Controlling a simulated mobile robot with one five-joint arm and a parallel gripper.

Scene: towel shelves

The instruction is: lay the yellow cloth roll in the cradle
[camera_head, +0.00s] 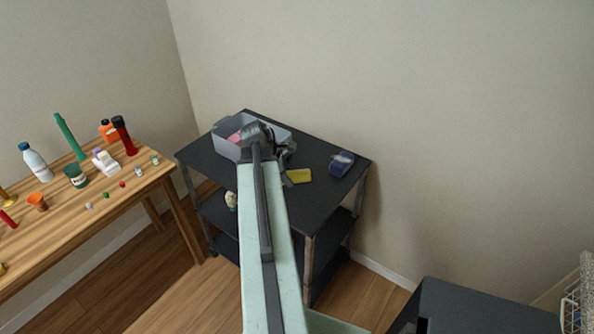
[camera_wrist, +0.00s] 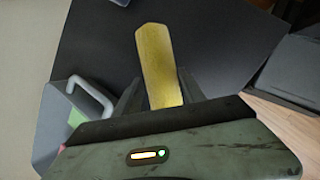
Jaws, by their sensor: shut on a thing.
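The yellow cloth roll (camera_wrist: 156,62) is between the two fingers of my gripper (camera_wrist: 160,88) in the wrist view, and it sticks out beyond them. In the head view the roll (camera_head: 299,176) shows as a small yellow shape just right of the end of my arm, over the dark top of the shelf unit (camera_head: 205,158). My gripper (camera_head: 284,163) is partly hidden there by my arm. I cannot make out the cradle for certain in either view.
A grey bin (camera_head: 225,144) with pink contents stands at the back left of the shelf top; a grey handled container (camera_wrist: 52,135) shows in the wrist view. A dark blue object (camera_head: 342,163) sits at the right. A wooden table (camera_head: 75,225) with bottles stands left.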

